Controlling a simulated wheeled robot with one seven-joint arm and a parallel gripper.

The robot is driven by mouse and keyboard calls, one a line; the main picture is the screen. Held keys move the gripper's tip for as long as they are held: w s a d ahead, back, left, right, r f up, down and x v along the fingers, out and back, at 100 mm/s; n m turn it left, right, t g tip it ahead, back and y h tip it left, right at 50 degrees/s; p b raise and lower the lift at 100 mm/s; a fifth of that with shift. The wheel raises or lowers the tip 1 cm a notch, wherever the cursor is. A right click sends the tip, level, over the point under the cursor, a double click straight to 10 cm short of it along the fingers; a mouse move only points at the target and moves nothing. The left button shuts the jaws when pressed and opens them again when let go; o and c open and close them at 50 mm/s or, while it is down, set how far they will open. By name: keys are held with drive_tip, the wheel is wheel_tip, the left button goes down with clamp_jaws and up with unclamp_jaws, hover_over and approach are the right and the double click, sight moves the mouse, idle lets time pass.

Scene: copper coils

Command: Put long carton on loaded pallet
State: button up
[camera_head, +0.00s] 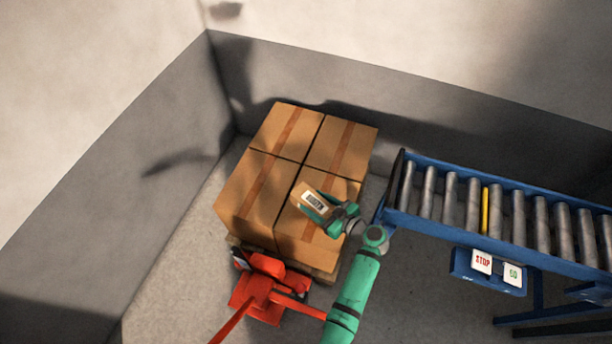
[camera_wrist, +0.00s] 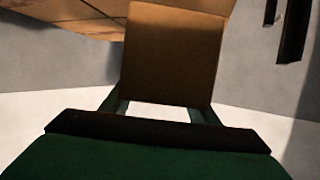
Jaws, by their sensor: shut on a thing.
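The long carton (camera_head: 312,200) is a small brown box with a white printed label. My green gripper (camera_head: 335,213) is shut on it, over the front right part of the loaded pallet. In the wrist view the carton (camera_wrist: 172,55) fills the upper middle, between the fingers of my gripper (camera_wrist: 158,108). The loaded pallet (camera_head: 233,241) carries several large taped brown boxes (camera_head: 258,188) set close together with flat tops. I cannot tell whether the carton touches the box top below it. The carton and gripper hide part of the front right box.
A red pallet jack (camera_head: 262,287) stands at the pallet's front. A blue roller conveyor (camera_head: 510,215) with a STOP button panel (camera_head: 487,272) stands close on the right. Grey walls (camera_head: 140,170) close the left and back. The rear and left box tops are bare.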

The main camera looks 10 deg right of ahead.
drive_tip(key=shift+f, duration=4.75)
drive_tip(key=o, duration=1.3)
drive_tip(key=shift+f, duration=0.1)
drive_tip(key=v, duration=0.7)
drive_tip(key=shift+s+d+r, duration=0.1)
drive_tip(key=shift+s+r, duration=0.1)
drive_tip(key=shift+r, duration=0.05)
